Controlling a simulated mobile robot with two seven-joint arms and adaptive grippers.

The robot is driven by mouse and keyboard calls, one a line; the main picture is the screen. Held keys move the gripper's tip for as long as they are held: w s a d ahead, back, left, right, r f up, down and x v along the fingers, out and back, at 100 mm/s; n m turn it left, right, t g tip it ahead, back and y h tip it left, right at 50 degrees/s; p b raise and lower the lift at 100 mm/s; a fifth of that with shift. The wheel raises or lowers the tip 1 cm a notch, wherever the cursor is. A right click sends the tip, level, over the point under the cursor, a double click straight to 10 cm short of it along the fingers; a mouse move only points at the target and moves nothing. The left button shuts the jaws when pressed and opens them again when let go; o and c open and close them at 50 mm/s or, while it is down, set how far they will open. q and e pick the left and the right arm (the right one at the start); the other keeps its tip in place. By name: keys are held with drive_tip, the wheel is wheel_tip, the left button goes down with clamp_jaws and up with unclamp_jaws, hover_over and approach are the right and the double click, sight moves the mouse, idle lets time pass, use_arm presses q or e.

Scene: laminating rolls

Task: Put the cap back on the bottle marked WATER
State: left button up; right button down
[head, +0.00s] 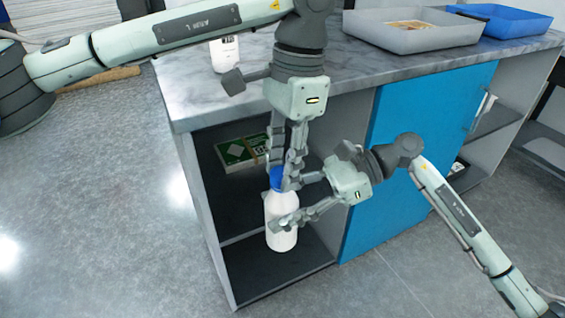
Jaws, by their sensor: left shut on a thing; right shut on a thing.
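A white bottle (282,237) with a rounded shoulder is upright in front of the open shelf of the counter. A blue cap (276,174) is at the top of the bottle's neck. My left gripper (281,180) points down from above and is shut on the cap. The fingers partly hide the cap and neck, so I cannot tell whether the cap is seated. No lettering can be read on this bottle.
Another white bottle (225,54) stands on the marble counter (365,72), partly behind my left arm. A grey tray (412,38) and a blue tray (506,22) sit at the back right.

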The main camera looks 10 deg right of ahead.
use_arm(q)
drive_tip(key=o, duration=0.7)
drive_tip(key=shift+o, duration=0.2)
drive_tip(key=shift+r, duration=2.25)
drive_tip(key=shift+n, duration=0.3)
drive_tip(key=shift+c, duration=0.4)
